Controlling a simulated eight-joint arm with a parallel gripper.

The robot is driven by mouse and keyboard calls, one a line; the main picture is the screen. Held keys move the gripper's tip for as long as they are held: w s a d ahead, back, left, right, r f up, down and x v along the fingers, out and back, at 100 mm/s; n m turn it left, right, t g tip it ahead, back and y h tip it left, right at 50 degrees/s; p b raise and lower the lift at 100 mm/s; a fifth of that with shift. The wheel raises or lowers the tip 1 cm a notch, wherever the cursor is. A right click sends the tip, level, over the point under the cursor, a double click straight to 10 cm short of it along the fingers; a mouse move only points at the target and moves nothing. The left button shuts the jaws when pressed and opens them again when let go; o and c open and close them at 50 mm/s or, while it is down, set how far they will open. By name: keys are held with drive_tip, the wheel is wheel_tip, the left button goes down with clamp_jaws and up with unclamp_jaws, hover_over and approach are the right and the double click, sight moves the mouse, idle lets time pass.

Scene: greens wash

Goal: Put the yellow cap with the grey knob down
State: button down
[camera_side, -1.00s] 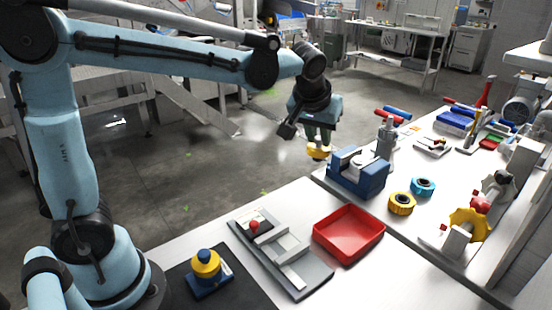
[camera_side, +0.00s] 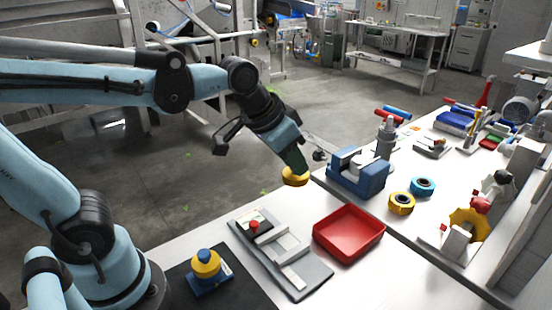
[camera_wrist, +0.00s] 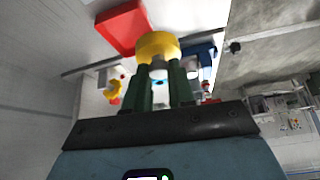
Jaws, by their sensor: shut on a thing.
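The yellow cap (camera_side: 295,177) is held in the air by my gripper (camera_side: 298,164), near the left end of the blue block in the side view. My gripper is shut on the cap's grey knob. In the wrist view the yellow cap (camera_wrist: 158,46) is beyond the green fingers of my gripper (camera_wrist: 162,78), with its grey knob (camera_wrist: 158,70) between the fingertips. The cap looks tilted in the side view and touches no surface that I can see.
A red tray (camera_side: 349,233) stands on the white bench, right of a grey sliding fixture (camera_side: 310,275). A blue block (camera_side: 358,175) stands behind. A yellow ring (camera_side: 401,204) and a blue ring (camera_side: 423,187) lie to its right. A yellow-and-blue piece (camera_side: 207,265) sits on a black mat.

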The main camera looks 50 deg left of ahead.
drive_tip(key=d+f+m+g+h, duration=0.1)
drive_tip(key=d+f+m, duration=0.15)
drive_tip(key=d, duration=0.55)
drive_tip(key=d+f+m+h, duration=0.1)
drive_tip(key=d+m+h, duration=0.15)
drive_tip(key=d, duration=0.55)
drive_tip(key=shift+y, duration=0.45)
drive_tip(key=w+a+f, duration=0.2)
drive_tip(key=w, duration=0.1)
drive_tip(key=w+a+f, duration=0.5)
drive_tip(key=w+a, duration=0.1)
drive_tip(key=shift+f, duration=2.15)
drive_tip(key=shift+f, duration=0.1)
drive_tip(key=c, duration=1)
unclamp_jaws()
drive_tip(key=shift+o, duration=0.2)
